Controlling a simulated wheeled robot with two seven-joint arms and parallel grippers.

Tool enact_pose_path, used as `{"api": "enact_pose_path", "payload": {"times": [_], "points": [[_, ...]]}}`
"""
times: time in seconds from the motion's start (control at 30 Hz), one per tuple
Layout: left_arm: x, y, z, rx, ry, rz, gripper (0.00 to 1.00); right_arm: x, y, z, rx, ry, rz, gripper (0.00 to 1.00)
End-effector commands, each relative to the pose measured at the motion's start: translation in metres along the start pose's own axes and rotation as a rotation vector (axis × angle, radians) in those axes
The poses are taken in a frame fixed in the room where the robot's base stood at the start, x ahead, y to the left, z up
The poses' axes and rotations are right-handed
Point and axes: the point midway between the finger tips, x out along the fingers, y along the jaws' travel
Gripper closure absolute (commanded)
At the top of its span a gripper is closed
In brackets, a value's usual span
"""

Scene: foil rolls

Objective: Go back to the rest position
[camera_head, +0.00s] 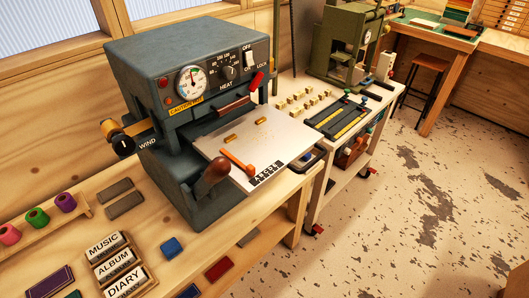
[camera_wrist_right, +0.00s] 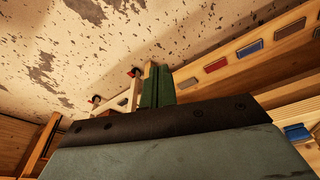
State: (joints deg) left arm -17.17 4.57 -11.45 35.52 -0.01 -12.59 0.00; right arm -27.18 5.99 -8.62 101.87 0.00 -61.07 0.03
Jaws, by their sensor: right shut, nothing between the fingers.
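My right gripper (camera_wrist_right: 158,88) shows in the right wrist view, with its two green fingers together and nothing between them. Its dark band and grey-green body fill the bottom of that view. The fingers point toward the speckled floor and a wooden bench edge, and touch nothing that I can see. Neither gripper shows in the head view. My left gripper is in no view.
The head view shows a dark grey foil machine (camera_head: 190,85) with a pale plate (camera_head: 258,145) on the wooden bench (camera_head: 75,190). Word blocks (camera_head: 115,262) and colored rolls (camera_head: 38,218) lie at lower left. A cart (camera_head: 325,185) stands beyond. The floor (camera_head: 400,230) at right is clear.

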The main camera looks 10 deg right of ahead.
Motion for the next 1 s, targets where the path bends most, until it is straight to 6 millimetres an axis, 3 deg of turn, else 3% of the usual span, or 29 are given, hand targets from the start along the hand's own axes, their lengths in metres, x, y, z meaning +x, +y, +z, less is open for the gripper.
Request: {"api": "enact_pose_path", "payload": {"times": [0.03,0.2,0.4,0.5,0.7,0.83,1.0], "points": [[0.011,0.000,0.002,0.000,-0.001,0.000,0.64,0.032,-0.001,0.015,-0.002,-0.018,-0.001,1.00],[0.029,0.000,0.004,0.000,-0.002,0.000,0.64,0.108,-0.004,0.067,-0.009,-0.053,-0.005,1.00],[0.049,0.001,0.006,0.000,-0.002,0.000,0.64,0.178,-0.008,0.141,-0.019,-0.092,-0.010,1.00],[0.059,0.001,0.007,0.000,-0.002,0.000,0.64,0.201,-0.008,0.178,-0.023,-0.109,-0.011,1.00],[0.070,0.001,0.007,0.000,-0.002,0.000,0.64,0.223,-0.008,0.229,-0.030,-0.131,-0.012,1.00],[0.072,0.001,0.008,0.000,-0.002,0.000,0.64,0.226,-0.008,0.243,-0.032,-0.136,-0.013,1.00],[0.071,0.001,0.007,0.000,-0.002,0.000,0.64,0.226,-0.008,0.244,-0.032,-0.135,-0.013,1.00]]}}
